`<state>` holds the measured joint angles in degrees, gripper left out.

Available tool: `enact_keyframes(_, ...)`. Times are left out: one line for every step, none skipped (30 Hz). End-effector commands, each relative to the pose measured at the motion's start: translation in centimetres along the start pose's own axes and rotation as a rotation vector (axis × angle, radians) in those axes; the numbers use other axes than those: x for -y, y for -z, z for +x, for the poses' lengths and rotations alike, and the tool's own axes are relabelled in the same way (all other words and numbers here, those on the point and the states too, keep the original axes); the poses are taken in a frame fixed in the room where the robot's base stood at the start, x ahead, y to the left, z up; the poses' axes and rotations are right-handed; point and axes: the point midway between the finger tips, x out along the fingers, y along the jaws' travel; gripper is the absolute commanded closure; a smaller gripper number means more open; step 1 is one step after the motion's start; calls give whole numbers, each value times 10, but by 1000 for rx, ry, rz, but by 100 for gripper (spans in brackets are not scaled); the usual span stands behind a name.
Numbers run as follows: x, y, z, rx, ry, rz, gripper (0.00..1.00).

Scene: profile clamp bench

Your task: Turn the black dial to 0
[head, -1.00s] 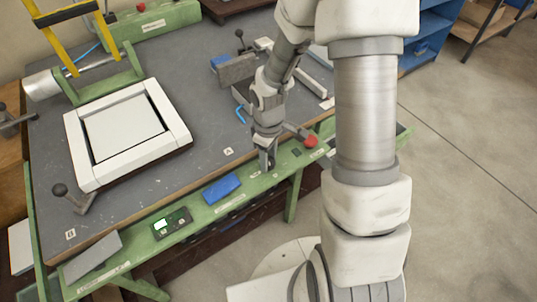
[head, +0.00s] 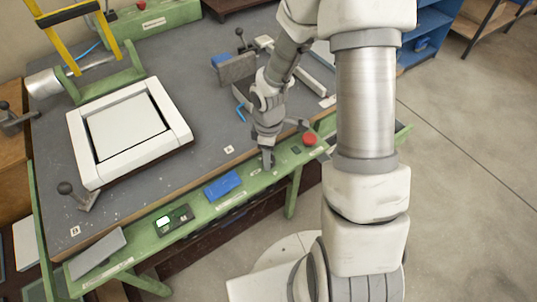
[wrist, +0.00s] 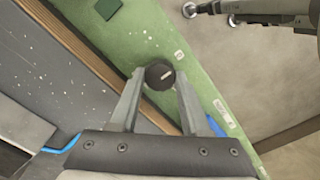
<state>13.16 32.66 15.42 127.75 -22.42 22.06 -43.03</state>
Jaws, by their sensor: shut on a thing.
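The black dial (wrist: 160,74) sits on the green front rail of the bench and shows a pale pointer mark on its top in the wrist view. My gripper (wrist: 159,85) is shut on the dial, with one finger on either side of it. In the head view my gripper (head: 267,160) reaches down to the green rail, and the dial is hidden behind its fingers there. Labels lie on the rail beside the dial, too small to read.
A blue block (head: 222,186) and a small box with a lit display (head: 174,220) are on the green rail (head: 140,247) to the left. A white frame (head: 83,154) lies on the bench.

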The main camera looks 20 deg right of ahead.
Motion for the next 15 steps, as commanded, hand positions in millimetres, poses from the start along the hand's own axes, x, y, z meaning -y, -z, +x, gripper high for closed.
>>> enact_keyframes(-1,0,0,0,-2,-2,100)
enact_keyframes(-1,0,0,0,-2,-2,100)
enact_keyframes(-1,0,0,0,-2,-2,100)
enact_keyframes(-1,0,0,0,-2,-2,52)
enact_keyframes(-1,0,0,0,-2,-2,46)
enact_keyframes(0,0,0,0,-2,-2,39)
enact_keyframes(0,0,0,0,-2,-2,34)
enact_keyframes(0,0,0,0,-1,-2,28)
enact_keyframes(0,0,0,0,-1,-1,23)
enact_keyframes(0,0,0,0,-1,-1,23)
enact_keyframes(0,0,0,0,-1,-1,23)
enact_keyframes(0,0,0,0,-1,-1,23)
enact_keyframes(0,0,0,0,-1,-1,23)
enact_keyframes(0,0,0,0,-1,-1,23)
enact_keyframes(0,0,0,0,-1,0,23)
